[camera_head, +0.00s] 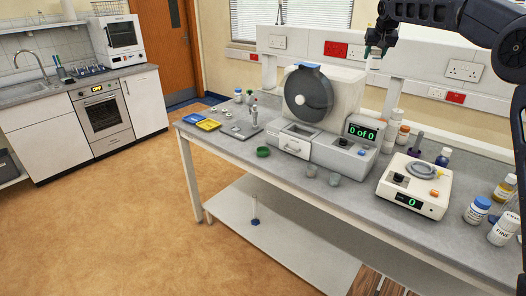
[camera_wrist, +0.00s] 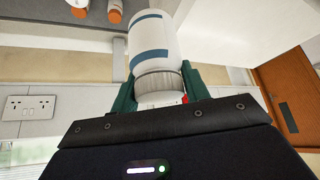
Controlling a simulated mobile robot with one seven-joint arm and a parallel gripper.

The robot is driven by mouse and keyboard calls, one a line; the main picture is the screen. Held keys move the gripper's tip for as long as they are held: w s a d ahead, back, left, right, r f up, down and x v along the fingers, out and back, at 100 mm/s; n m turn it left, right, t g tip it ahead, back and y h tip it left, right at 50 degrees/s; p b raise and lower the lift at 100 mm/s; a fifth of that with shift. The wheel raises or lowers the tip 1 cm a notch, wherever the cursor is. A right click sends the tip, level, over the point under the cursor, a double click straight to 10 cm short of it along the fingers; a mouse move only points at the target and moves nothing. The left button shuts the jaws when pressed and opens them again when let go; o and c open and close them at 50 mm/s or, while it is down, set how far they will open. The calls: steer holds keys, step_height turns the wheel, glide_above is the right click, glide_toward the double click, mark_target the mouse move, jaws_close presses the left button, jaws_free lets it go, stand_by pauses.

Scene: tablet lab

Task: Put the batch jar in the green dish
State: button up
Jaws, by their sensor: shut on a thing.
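My gripper (camera_head: 374,47) is raised at the upper right in the head view, high above the back of the bench. In the wrist view its green fingers (camera_wrist: 160,88) are shut on the ribbed neck of a white jar with blue bands, the batch jar (camera_wrist: 152,42). The jar also shows small below the fingers in the head view (camera_head: 375,62). No writing on it can be read. The small green dish (camera_head: 263,152) lies on the bench in front of the large grey machine, well to the left of and below my gripper. It looks empty.
The bench (camera_head: 225,148) holds a large machine (camera_head: 325,110) reading "0 of 0", a scale-like device (camera_head: 413,187) and two small grey cups. Bottles stand at the back and right. Blue and yellow trays (camera_head: 208,125) lie left. Bare bench surrounds the green dish.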

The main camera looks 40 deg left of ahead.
steer(key=s+a+r+n+g+y, duration=0.1)
steer(key=s+a+r+n, duration=0.1)
steer(key=s+a, duration=1)
steer(key=s+a+r+n+y, duration=0.1)
steer(key=s+a+r, duration=0.2)
steer(key=s+a, duration=0.9)
steer(key=s+a+f+n, duration=0.1)
steer(key=s+a+f, duration=0.3)
steer(key=s, duration=0.5)
steer(key=shift+n+g, duration=0.6)
steer(key=shift+n, duration=0.1)
steer(key=shift+w+a+f, duration=0.35)
steer(key=shift+a+f, duration=0.55)
steer(key=shift+f, duration=5.25)
steer(key=shift+w+a+f, duration=0.4)
steer(key=shift+a+f, duration=0.5)
steer(key=shift+f, duration=5.3)
steer(key=shift+w+a+f, duration=0.35)
steer(key=shift+a+f, duration=0.55)
steer(key=shift+f, duration=5.25)
steer(key=shift+f, duration=0.45)
